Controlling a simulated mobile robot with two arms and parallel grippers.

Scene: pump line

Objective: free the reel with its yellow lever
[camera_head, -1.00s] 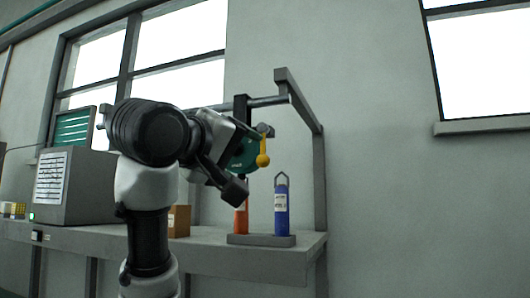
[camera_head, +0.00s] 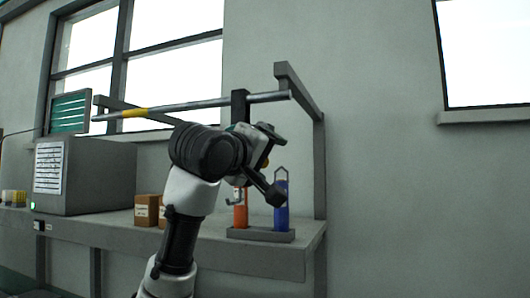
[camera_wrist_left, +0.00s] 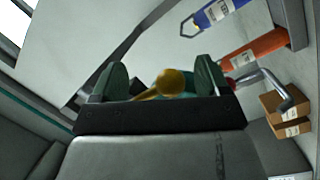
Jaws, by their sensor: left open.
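My left gripper (camera_head: 273,165) is up in front of the reel, below the end of the overhead rail, and mostly hides the reel in the head view. In the left wrist view its two green-padded fingers (camera_wrist_left: 158,82) stand apart. The yellow lever (camera_wrist_left: 168,84), with a round knob, shows between them; I cannot tell whether it touches either pad. A little of the teal reel (camera_wrist_left: 141,83) shows behind the lever. A grey metal hook (camera_head: 235,197) hangs below the gripper, and also shows in the left wrist view (camera_wrist_left: 285,88). My right gripper is not in view.
An orange cylinder (camera_head: 240,215) and a blue cylinder (camera_head: 281,215) stand in a grey holder (camera_head: 262,235) on the bench (camera_head: 270,258), close below the gripper. Cardboard boxes (camera_head: 146,210) and a grey cabinet (camera_head: 100,175) stand left. A rail (camera_head: 190,104) runs overhead.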

